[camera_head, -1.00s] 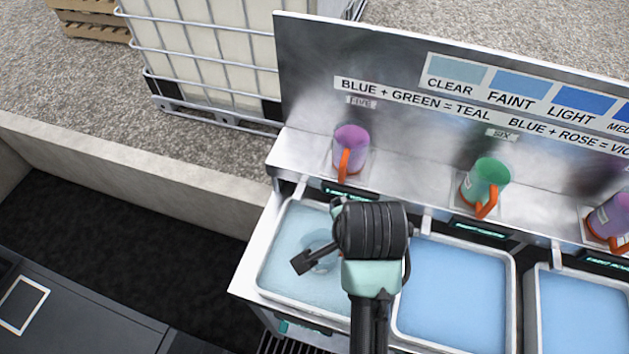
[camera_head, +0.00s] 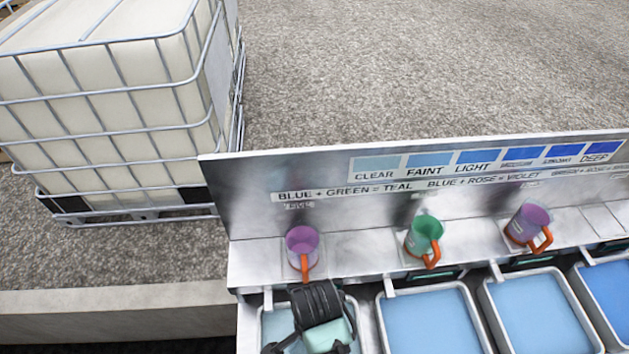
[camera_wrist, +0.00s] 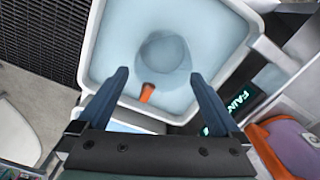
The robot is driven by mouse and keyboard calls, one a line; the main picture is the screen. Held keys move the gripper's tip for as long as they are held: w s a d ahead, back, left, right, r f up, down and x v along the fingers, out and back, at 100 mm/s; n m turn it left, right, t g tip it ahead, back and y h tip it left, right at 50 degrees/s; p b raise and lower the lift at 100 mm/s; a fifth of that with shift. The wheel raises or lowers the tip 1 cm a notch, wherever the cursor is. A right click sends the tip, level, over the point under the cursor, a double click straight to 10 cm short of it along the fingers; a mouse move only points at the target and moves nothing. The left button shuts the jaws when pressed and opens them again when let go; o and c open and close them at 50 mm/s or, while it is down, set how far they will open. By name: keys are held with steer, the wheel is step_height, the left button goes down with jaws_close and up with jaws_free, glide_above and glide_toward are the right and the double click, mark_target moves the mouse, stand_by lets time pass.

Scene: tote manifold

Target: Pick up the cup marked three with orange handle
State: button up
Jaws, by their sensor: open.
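A pale, bluish cup (camera_wrist: 165,58) with an orange handle (camera_wrist: 147,92) sits in a tub (camera_wrist: 92,45) of light blue liquid in the wrist view. I cannot read any mark on it. My gripper (camera_wrist: 160,76) is open, its two dark fingers apart on either side of the handle in the picture, with nothing between them touching. In the head view my wrist hides most of that tub (camera_head: 268,325), and the cup does not show there.
On the steel ledge (camera_head: 350,255) stand a purple cup (camera_head: 302,245), a green cup (camera_head: 424,236) and another purple cup (camera_head: 528,224), all with orange handles. Blue-filled tubs (camera_head: 378,318) line the front. A caged white tank (camera_head: 110,100) stands at the left.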

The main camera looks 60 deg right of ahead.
steer(key=shift+w+f+p, duration=0.1)
steer(key=shift+f+p, duration=0.4)
steer(key=shift+f, duration=2.45)
steer(key=shift+r, duration=0.1)
steer(key=c, duration=1.3)
